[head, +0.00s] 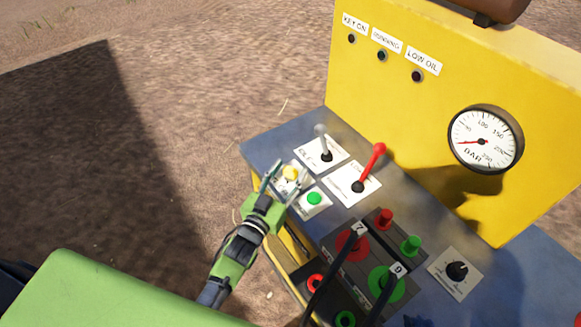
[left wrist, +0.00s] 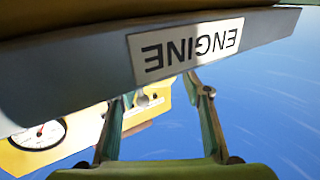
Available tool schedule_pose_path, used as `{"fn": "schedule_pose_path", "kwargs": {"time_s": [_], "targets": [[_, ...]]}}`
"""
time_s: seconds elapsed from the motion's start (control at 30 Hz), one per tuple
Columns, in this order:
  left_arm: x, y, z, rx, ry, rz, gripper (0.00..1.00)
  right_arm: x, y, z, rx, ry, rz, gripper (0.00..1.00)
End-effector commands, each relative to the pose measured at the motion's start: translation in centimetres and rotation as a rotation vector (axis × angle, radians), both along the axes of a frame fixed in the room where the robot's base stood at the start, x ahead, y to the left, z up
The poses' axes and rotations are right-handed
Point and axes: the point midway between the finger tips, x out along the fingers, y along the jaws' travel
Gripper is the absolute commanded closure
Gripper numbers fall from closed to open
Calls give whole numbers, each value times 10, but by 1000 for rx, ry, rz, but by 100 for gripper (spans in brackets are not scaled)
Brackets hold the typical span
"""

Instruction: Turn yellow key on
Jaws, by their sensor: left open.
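The yellow key (head: 290,173) is a small yellow knob on a pale plate at the left end of the blue-grey console. My left gripper (head: 284,179) is open, with its fingers close around the key's near side. I cannot tell whether they touch it. In the left wrist view the open left gripper (left wrist: 158,95) has its two fingers apart, with an upside-down ENGINE label (left wrist: 190,48) just past the tips. The yellow key cannot be made out in that view. My right gripper is not in view.
A green button (head: 314,198) sits right beside the key. A grey lever (head: 322,142) and a red lever (head: 372,165) stand behind it. Red and green connectors (head: 385,217) with cables are to the right. A yellow panel (head: 440,110) with a gauge (head: 485,138) rises behind.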

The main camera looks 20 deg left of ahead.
Motion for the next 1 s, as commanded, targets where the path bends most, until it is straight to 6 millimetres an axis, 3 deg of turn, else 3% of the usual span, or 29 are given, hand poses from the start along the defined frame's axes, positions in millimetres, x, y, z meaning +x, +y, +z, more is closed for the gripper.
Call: {"fn": "schedule_pose_path", "kwargs": {"time_s": [0.13, 0.47, 0.63, 1.0], "targets": [[12, -2, 1, 0, 0, 0, 56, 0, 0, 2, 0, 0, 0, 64], [14, -2, 0, 0, 0, 0, 56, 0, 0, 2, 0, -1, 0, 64], [14, -2, 0, 0, 0, 0, 95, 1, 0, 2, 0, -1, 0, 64], [14, -1, 0, 3, 0, -28, 95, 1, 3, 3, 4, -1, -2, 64]]}}
